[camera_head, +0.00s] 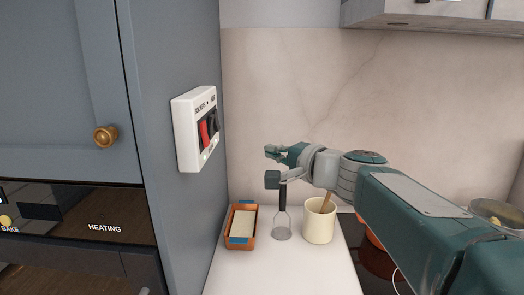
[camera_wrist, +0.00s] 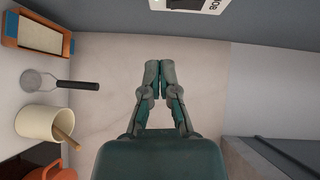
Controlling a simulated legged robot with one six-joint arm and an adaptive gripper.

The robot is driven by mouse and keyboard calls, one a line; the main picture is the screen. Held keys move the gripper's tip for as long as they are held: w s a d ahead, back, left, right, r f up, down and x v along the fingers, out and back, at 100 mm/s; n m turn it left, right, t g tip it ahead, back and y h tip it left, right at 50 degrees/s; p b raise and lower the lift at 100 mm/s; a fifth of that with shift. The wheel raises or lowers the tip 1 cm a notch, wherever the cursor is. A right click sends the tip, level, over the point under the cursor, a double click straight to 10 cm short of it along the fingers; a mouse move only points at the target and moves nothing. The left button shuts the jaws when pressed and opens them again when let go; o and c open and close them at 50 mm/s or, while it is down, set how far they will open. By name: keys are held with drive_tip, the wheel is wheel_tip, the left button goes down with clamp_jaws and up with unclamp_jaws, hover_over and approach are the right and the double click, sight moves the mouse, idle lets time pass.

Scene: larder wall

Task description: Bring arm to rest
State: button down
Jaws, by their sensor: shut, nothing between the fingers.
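My gripper (camera_head: 272,151) is at the end of my teal arm, above the white counter and to the right of the grey cabinet side. In the wrist view my gripper (camera_wrist: 159,72) has its two fingertips together, with nothing between them. It is apart from the wall switch box and from the things on the counter.
A white switch box (camera_head: 184,141) with a red switch is on the cabinet side. On the counter (camera_head: 275,275) stand an orange-rimmed tray (camera_head: 232,241), a dark-handled masher (camera_head: 282,233) and a cream crock (camera_head: 317,230). An upper cabinet (camera_head: 430,18) hangs at upper right.

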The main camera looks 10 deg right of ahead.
drive_tip(key=s+a+f+n+g+h, duration=0.2)
drive_tip(key=s+a+f+n+g, duration=0.25)
drive_tip(key=s+f, duration=0.4)
drive_tip(key=s+d+f+n+g+h, duration=0.2)
drive_tip(key=s+d+f+n+h, duration=0.1)
drive_tip(key=s+f, duration=0.4)
drive_tip(key=s+d+f+n+g+h, duration=0.2)
drive_tip(key=s+d+f, duration=0.4)
drive_tip(key=s, duration=0.4)
drive_tip(key=f+n+h, duration=0.1)
drive_tip(key=h, duration=0.1)
drive_tip(key=shift+h, duration=0.3)
drive_tip(key=shift+a, duration=0.1)
